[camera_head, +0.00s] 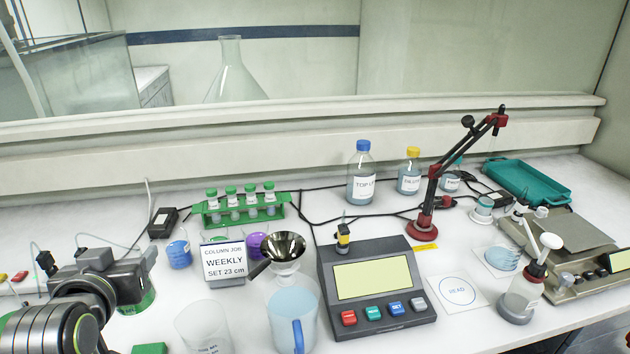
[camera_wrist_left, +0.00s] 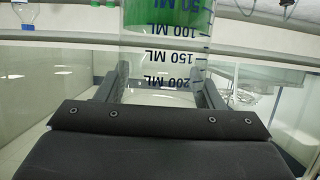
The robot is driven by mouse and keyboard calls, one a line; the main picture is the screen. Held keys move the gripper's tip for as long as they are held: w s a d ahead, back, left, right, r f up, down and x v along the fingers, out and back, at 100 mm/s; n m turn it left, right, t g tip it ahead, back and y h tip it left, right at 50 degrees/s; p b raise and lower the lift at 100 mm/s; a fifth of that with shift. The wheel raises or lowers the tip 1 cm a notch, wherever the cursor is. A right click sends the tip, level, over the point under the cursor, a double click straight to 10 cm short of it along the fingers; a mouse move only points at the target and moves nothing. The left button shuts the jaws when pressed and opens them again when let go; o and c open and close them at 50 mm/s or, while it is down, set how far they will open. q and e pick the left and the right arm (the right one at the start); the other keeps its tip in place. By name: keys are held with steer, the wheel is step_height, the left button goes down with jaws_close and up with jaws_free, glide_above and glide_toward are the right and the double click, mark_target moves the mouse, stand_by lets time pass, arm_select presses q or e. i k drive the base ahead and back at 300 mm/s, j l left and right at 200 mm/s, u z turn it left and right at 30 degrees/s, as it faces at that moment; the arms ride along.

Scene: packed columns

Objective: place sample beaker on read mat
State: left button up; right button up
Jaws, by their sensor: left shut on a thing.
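The sample beaker (camera_wrist_left: 165,65) is clear, with black millilitre marks and green contents. It stands between both fingers of my left gripper (camera_wrist_left: 162,90), which is shut on it. In the head view the beaker (camera_head: 142,300) is at the lower left, mostly hidden behind my gripper (camera_head: 140,266). I cannot tell its height over the bench. The read mat (camera_head: 458,304) is a white square with a circle marked READ, right of the grey meter. Nothing stands on it. My right gripper is not in view.
The grey meter (camera_head: 375,280), a blue mug (camera_head: 293,318), a funnel (camera_head: 283,248) and a sign (camera_head: 224,263) stand between my left gripper and the mat. A red-black jointed stand (camera_head: 422,229) is behind the mat.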

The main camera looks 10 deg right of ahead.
mark_target(457, 290)
steer(key=l+z, duration=0.2)
steer(key=l, duration=0.45)
steer(key=l+z, duration=0.2)
steer(key=l, duration=0.45)
steer(key=i+l+z, duration=0.15)
steer(key=l, duration=0.95)
